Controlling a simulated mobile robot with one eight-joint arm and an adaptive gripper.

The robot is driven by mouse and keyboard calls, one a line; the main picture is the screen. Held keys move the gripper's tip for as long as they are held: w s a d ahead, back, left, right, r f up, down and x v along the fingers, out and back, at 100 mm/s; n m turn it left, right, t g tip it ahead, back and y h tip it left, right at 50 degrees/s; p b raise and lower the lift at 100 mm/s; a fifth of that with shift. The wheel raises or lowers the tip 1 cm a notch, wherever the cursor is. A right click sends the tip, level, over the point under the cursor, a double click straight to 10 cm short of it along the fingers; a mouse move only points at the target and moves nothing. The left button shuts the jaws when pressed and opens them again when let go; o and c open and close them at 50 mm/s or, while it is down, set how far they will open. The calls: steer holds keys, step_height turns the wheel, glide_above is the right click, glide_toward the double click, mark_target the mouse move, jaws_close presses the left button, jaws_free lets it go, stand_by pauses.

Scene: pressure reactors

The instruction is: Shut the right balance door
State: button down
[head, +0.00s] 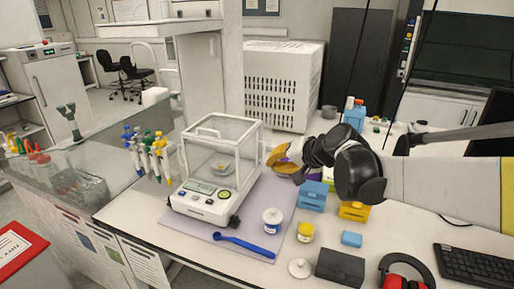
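The balance (208,199) stands on a mauve mat (274,194) on the bench. Its clear draft shield has a white frame and a top handle. A small pan or dish (221,168) shows inside. The right balance door (249,160) is the clear side panel facing my arm; I cannot tell how far open it is.
Several pipettes (146,153) hang left of the balance. Blue boxes (312,196) and a yellow box (354,211) stand below my arm. A keyboard (475,265) is at right.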

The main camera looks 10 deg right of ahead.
steer(key=w+d+f+m+t+y, duration=0.1)
steer(key=w+d+f+m+t, duration=0.15)
steer(key=w, duration=0.55)
steer(key=w+d+f+m+t+y, duration=0.1)
steer(key=w+d+f, duration=0.2)
steer(key=w, duration=0.5)
steer(key=w+d+f+m+t+y, duration=0.1)
steer(key=w+d+f+m+t, duration=0.25)
steer(key=w+d+f, duration=0.45)
steer(key=w+a+b, duration=0.4)
steer(key=a+b, duration=0.1)
steer(key=a, duration=0.3)
steer(key=shift+w+a+f, duration=0.35)
steer(key=shift+w+a, duration=0.05)
steer(key=s+a+b, duration=0.1)
steer(key=s+a, duration=0.6)
steer(key=s, duration=0.6)
steer(key=shift+s+a, duration=0.2)
steer(key=shift+a, duration=0.2)
